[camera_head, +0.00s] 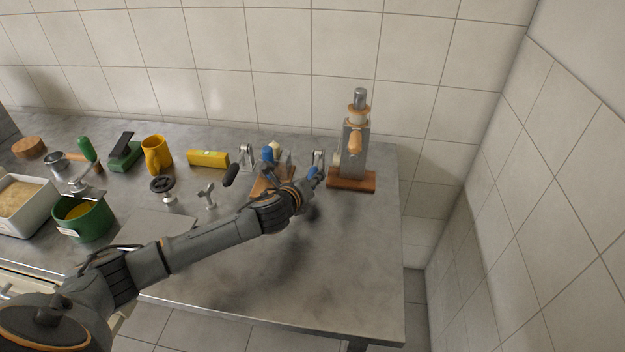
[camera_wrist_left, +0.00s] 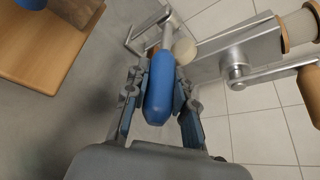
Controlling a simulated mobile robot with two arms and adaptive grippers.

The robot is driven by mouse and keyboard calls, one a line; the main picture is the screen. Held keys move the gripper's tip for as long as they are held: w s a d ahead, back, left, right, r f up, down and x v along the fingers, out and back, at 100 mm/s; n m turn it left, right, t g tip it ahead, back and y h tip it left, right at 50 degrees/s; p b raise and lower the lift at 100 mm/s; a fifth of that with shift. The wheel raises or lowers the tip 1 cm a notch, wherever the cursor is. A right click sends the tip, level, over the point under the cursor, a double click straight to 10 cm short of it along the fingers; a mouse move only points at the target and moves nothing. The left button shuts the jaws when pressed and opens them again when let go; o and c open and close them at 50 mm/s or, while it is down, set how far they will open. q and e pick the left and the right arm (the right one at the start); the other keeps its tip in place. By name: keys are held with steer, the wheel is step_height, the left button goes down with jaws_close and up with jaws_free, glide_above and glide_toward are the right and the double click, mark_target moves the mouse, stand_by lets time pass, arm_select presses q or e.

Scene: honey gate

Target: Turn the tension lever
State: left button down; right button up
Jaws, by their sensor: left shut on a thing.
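My left gripper (camera_head: 314,176) reaches in from the left to the metal stand at the right of the table. In the left wrist view the gripper (camera_wrist_left: 157,92) is shut on a blue lever handle (camera_wrist_left: 159,84), with a finger on each side. The handle sits on a thin metal rod (camera_wrist_left: 167,38) that runs to a bracket by a pale round knob (camera_wrist_left: 185,50). In the head view a small metal bracket (camera_head: 318,157) shows just behind the gripper. I cannot tell for certain that this is the tension lever. My right gripper is not in view.
The upright metal stand (camera_head: 354,145) with a wooden-handled crank (camera_head: 355,143) stands on a wooden base (camera_head: 352,180) close by. Another wooden base (camera_head: 262,186) lies left of the gripper. A yellow mug (camera_head: 157,152) and green pot (camera_head: 84,220) stand left. The front right table is clear.

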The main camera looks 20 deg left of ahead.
arm_select(q)
steer(key=c, duration=1.1)
jaws_free()
steer(key=v, duration=1.2)
